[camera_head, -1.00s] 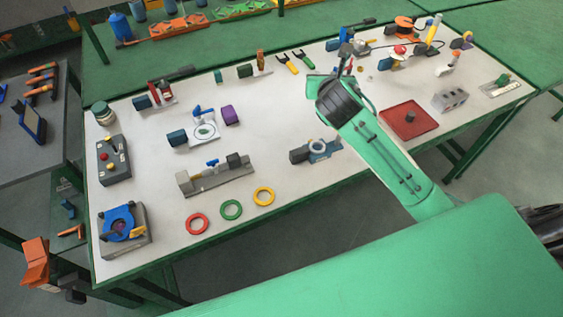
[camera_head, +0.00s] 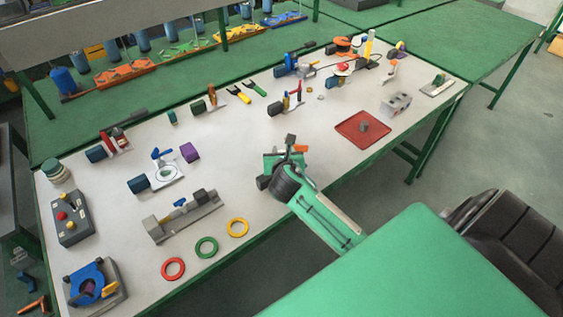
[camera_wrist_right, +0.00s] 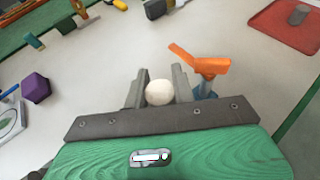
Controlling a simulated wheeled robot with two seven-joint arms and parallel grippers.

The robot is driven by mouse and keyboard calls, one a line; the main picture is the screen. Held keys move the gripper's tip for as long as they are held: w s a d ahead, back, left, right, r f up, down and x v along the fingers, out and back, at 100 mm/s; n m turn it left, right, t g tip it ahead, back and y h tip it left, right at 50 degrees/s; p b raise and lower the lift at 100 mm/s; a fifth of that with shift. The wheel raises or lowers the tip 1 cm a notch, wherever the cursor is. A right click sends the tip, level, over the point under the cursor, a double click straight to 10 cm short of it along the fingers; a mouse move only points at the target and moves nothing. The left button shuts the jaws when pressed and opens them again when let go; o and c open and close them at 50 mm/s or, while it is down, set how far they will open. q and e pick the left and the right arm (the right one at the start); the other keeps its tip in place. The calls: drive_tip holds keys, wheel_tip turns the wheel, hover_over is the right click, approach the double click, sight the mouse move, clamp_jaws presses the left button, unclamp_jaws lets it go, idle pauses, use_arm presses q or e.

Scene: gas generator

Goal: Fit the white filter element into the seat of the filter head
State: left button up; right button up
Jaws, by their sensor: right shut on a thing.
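The white filter element (camera_wrist_right: 159,93) shows as a pale round end between the two grey fingers of my right gripper (camera_wrist_right: 159,88) in the right wrist view. The gripper is shut on it. In the head view my right gripper (camera_head: 285,165) is low over the middle front of the table and its own body hides the element. An orange lever-like part (camera_wrist_right: 203,62) on a blue-grey body stands just right of the fingers; it also shows in the head view (camera_head: 300,148). I cannot clearly make out the filter head or its seat; the gripper covers that spot. My left gripper is not in view.
A red tray (camera_head: 345,137) with a grey cylinder (camera_head: 364,126) lies to the right. A grey fixture (camera_head: 158,231) and red, green and yellow rings (camera_head: 238,227) lie to the left. The white table between is mostly clear.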

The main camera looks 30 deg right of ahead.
drive_tip(key=shift+f, duration=2.3)
drive_tip(key=shift+f, duration=0.35)
